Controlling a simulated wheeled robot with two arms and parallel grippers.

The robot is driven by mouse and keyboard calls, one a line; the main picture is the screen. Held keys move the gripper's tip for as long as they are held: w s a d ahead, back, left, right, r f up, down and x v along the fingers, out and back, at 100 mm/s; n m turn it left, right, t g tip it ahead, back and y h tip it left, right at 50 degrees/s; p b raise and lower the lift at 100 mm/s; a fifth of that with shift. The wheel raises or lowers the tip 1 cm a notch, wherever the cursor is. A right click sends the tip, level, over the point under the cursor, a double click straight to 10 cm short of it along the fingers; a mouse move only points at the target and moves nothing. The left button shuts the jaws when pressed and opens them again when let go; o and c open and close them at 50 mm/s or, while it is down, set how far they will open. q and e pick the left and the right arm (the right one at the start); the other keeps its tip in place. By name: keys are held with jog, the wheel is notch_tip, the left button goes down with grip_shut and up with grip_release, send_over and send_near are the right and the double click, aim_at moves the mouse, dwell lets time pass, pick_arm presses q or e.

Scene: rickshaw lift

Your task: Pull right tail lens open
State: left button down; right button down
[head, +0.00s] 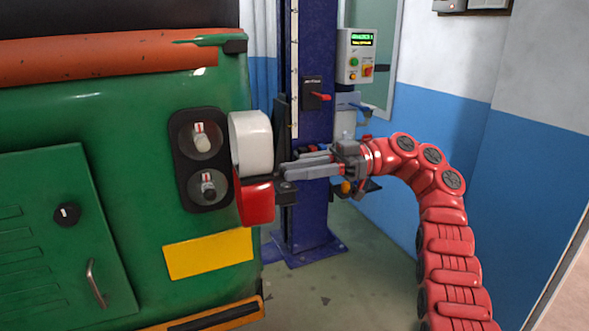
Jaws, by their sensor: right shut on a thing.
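The right tail lens, white above and red below, stands swung out at the right edge of the green rickshaw's rear; its white part (251,142) and red part (256,203) both show. Beside it, the dark lamp housing (203,179) is uncovered, with two bulbs in round sockets. My right gripper (285,181) comes in from the right with its fingers pointing left. It is shut at the lens's outer edge, near where white meets red. The exact contact at the fingertips is partly hidden. My left gripper is out of view.
A blue lift post (312,215) stands close behind my right gripper. A yellow plate (208,254) and a hatch (60,235) with a handle are on the rickshaw. Floor shows right of the post.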

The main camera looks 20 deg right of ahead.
jog(key=c, duration=0.7)
grip_release()
jog(key=shift+a, duration=0.1)
jog(key=s+a+r+b, duration=0.1)
jog(key=s, duration=0.4)
jog(key=s+a+r+b, duration=0.1)
jog(key=s+a+r, duration=0.1)
jog(key=s, duration=0.3)
jog(key=s+a+r+b, duration=0.1)
jog(key=s+r, duration=0.1)
jog(key=s, duration=0.3)
jog(key=shift+s+a, duration=0.15)
jog(key=shift+a, duration=0.15)
